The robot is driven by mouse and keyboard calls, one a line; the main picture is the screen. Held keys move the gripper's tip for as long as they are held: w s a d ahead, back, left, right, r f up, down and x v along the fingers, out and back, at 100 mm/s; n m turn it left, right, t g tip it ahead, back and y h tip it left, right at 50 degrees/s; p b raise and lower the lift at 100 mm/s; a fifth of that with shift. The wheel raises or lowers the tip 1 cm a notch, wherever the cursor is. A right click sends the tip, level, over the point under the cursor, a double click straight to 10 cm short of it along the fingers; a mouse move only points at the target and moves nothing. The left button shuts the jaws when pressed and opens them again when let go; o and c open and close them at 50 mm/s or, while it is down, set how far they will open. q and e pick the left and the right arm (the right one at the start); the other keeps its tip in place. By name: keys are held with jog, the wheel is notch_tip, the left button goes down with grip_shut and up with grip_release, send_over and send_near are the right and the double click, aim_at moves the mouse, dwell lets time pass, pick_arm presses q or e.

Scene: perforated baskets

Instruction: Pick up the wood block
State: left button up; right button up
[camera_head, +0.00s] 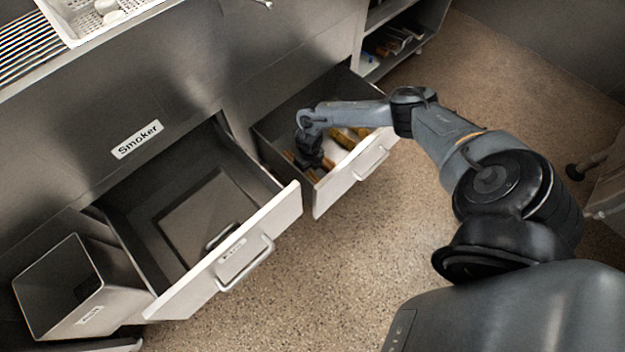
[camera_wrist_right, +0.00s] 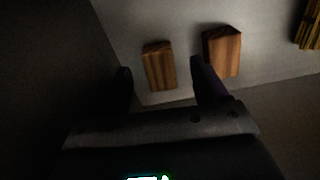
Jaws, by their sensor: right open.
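Two wood blocks lie on a pale surface in the right wrist view. One wood block (camera_wrist_right: 159,66) shows between my finger ends; the other wood block (camera_wrist_right: 222,52) is just beyond the right finger. My right gripper (camera_wrist_right: 160,75) is open, with nothing held; whether it touches a block I cannot tell. In the head view my right gripper (camera_head: 309,160) is down inside the open right drawer (camera_head: 338,190), near its left side. It hides most of the blocks there. My left gripper is not in view.
Yellow-brown items (camera_head: 345,138) lie in the right part of that drawer; a ribbed yellowish item (camera_wrist_right: 308,28) shows at the wrist view's right edge. Another open drawer (camera_head: 262,222) is to the left, beside a grey bin (camera_head: 115,295). A white perforated basket (camera_head: 77,22) stands on the counter.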

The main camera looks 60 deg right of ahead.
aim_at(309, 174)
jog(key=f+b, duration=0.1)
jog(key=f, duration=0.1)
jog(key=f+b, duration=0.2)
jog(key=shift+a+f+b, duration=0.2)
jog(key=shift+f+b, duration=0.1)
jog(key=shift+f, duration=0.1)
jog(key=shift+r, duration=0.1)
jog(key=shift+c, duration=0.9)
jog(key=c, duration=0.9)
